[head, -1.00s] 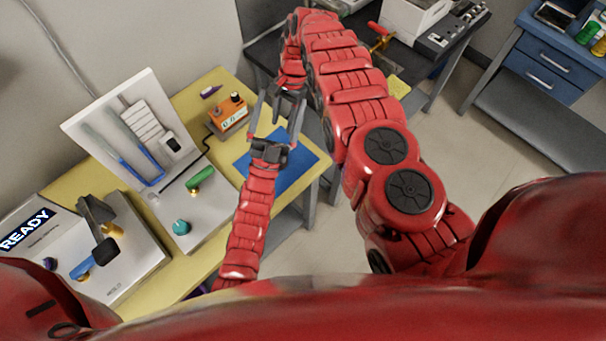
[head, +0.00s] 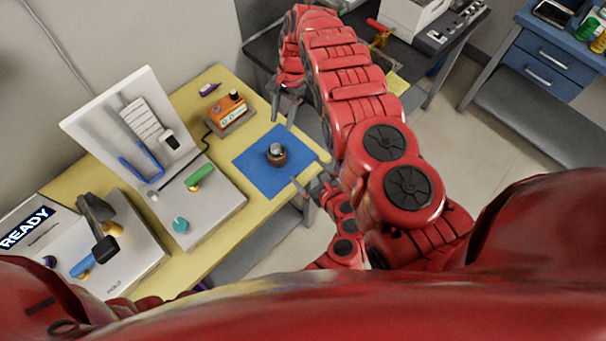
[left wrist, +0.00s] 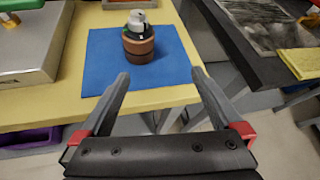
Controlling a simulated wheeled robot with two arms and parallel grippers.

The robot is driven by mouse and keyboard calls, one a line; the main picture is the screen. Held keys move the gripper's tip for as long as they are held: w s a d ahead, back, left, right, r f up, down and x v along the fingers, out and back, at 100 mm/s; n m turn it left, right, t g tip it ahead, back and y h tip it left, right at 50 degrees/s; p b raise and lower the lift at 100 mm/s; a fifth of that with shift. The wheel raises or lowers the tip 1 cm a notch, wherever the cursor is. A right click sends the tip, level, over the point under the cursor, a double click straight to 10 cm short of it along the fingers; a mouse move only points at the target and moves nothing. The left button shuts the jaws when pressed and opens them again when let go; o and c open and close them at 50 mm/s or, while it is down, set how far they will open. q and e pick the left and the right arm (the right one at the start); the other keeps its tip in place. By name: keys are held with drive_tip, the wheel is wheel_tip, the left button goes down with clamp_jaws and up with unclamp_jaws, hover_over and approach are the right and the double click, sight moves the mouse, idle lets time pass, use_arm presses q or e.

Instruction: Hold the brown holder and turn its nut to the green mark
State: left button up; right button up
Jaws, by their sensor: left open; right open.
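The brown holder (head: 277,159) stands upright on the blue mat (head: 262,180), with a grey metal nut (head: 277,148) on top. In the left wrist view, the holder (left wrist: 139,45) stands beyond my fingers, with its pale nut (left wrist: 137,21) above a dark greenish band. I cannot make out a distinct green mark. My left gripper (head: 305,170) is open and empty, just right of the holder at the mat's right edge; its fingers (left wrist: 161,73) point toward the holder without touching it. My right gripper (head: 283,123) is open and empty, above and behind the holder.
An orange meter (head: 230,112) stands behind the mat on the yellow table (head: 203,85). The table's right edge is close to the mat.

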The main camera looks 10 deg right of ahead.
sight(275, 150)
use_arm(q)
drive_tip(key=w+a+f, duration=0.1)
drive_tip(key=w+a, duration=0.2)
drive_tip(key=w+a+f+y, duration=0.1)
drive_tip(key=w+a, duration=0.2)
drive_tip(key=w, duration=0.1)
drive_tip(key=w+a+f+m+y, duration=0.1)
drive_tip(key=w+a, duration=0.2)
drive_tip(key=w, duration=0.1)
drive_tip(key=shift+w+f, duration=0.15)
drive_tip(key=shift+f, duration=0.25)
drive_tip(key=shift+w+a+f, duration=0.3)
drive_tip(key=shift+w+a, duration=0.05)
drive_tip(key=shift+w, duration=0.1)
clamp_jaws()
idle(0.6)
idle(0.5)
